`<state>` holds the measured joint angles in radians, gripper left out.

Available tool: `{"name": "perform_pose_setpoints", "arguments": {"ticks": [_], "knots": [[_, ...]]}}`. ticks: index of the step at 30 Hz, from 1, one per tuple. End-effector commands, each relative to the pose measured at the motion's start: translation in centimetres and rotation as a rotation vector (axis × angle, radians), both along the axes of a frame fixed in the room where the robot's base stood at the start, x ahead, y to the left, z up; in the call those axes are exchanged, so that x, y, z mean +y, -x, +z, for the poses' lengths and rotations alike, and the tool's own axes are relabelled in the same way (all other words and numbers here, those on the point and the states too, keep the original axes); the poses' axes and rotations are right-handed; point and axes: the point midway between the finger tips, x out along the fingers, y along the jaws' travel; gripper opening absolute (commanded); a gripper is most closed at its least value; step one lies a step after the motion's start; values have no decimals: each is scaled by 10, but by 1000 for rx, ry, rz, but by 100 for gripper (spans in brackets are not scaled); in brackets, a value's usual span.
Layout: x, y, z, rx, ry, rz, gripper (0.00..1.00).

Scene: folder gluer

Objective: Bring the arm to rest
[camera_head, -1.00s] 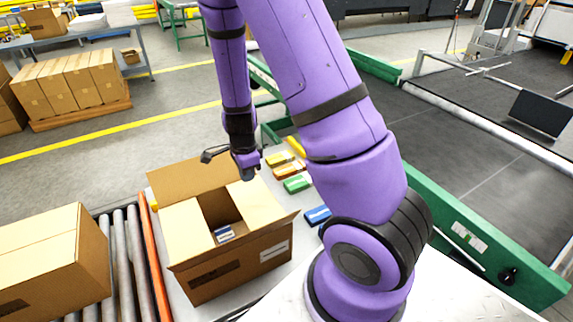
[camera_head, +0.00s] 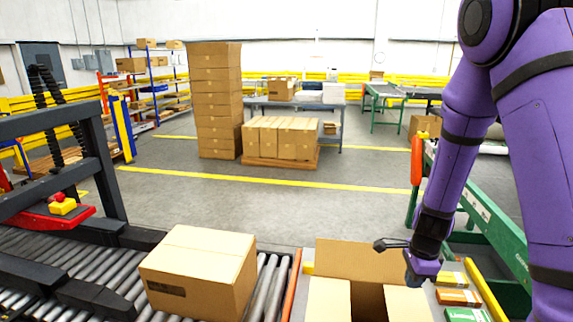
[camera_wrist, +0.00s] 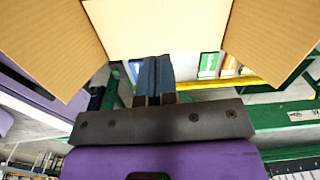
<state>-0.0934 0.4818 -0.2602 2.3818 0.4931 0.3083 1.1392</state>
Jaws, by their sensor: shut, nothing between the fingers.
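My purple arm runs down the right side of the head view. My gripper (camera_head: 420,275) hangs just above the right part of an open cardboard box (camera_head: 368,303), near its raised flaps. In the wrist view my gripper's dark fingers (camera_wrist: 154,80) are together with nothing between them. The open box's flaps (camera_wrist: 155,25) fill the top of that view, beyond the fingers. The box's contents are hidden in both current views.
Flat cartons, yellow (camera_head: 452,279), orange (camera_head: 459,298) and green (camera_head: 462,314), lie right of the open box. A closed box (camera_head: 200,270) sits on the roller conveyor (camera_head: 275,285) to the left. A green frame (camera_head: 490,220) stands at right.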

Motion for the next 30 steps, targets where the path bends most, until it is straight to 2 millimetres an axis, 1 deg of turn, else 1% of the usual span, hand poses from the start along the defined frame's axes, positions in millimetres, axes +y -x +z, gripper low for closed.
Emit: {"name": "perform_pose_setpoints", "arguments": {"ticks": [1, 5, 9, 14, 21, 26, 30], "knots": [[4, -1, 15, -21, -12, 42, 0], [15, 0, 55, -73, -38, 194, 0], [26, 8, 98, -128, -53, 366, 0], [35, 22, 145, -192, -47, 566, 0], [46, 55, 208, -278, 2, 863, 0], [51, 82, 244, -323, 61, 1056, 0], [53, 109, 272, -352, 131, 1220, 0]]}}
